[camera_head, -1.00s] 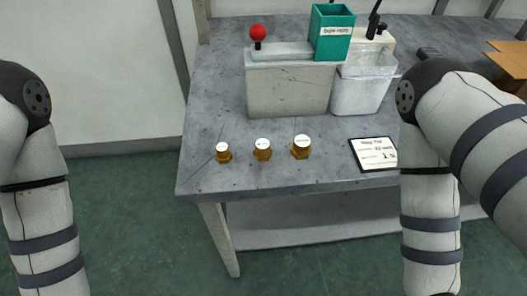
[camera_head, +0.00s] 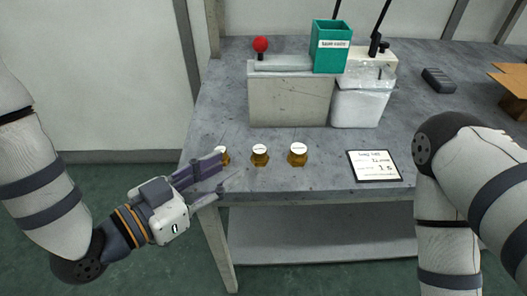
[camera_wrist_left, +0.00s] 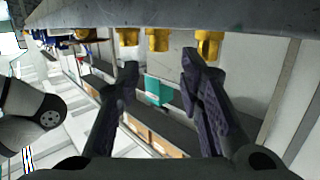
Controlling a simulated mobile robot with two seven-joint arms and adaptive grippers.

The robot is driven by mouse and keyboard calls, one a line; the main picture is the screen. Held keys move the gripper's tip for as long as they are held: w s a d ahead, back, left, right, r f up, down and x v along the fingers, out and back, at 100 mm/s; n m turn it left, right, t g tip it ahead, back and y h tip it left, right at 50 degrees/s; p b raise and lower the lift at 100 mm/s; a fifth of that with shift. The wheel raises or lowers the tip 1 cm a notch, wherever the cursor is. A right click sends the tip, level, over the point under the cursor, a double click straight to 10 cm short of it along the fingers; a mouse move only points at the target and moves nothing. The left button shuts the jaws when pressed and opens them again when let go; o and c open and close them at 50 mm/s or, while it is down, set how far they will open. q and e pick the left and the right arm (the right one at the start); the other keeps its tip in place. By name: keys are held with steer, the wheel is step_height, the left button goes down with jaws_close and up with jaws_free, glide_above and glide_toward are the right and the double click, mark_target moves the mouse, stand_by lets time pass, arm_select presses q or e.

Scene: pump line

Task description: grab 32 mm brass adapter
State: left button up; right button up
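Three brass adapters with white-labelled tops stand upright in a row near the table's front edge: a left one (camera_head: 224,154), a middle one (camera_head: 260,155) and a right one (camera_head: 298,154), which looks largest. Their labels are too small to read. My left gripper (camera_head: 228,172) is open and empty at the table's front left corner. Its upper finger partly covers the left adapter; contact cannot be told. In the left wrist view, brass adapters (camera_wrist_left: 209,43) show upside down beyond the spread fingers (camera_wrist_left: 160,65). My right arm shows, but its gripper is outside the frame.
A card (camera_head: 374,166) lies right of the adapters. Behind stand a grey block (camera_head: 290,100), a teal bin (camera_head: 331,48), a clear-white container (camera_head: 360,105) and a red ball knob (camera_head: 260,44). The grey tabletop (camera_head: 320,180) is clear around the adapters.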

mark_target(255, 155)
arm_select(q)
steer(key=x, duration=0.8)
steer(key=shift+w+d+f, duration=0.2)
steer(key=shift+d+f, duration=0.05)
steer(key=shift+d, duration=0.05)
jaws_close()
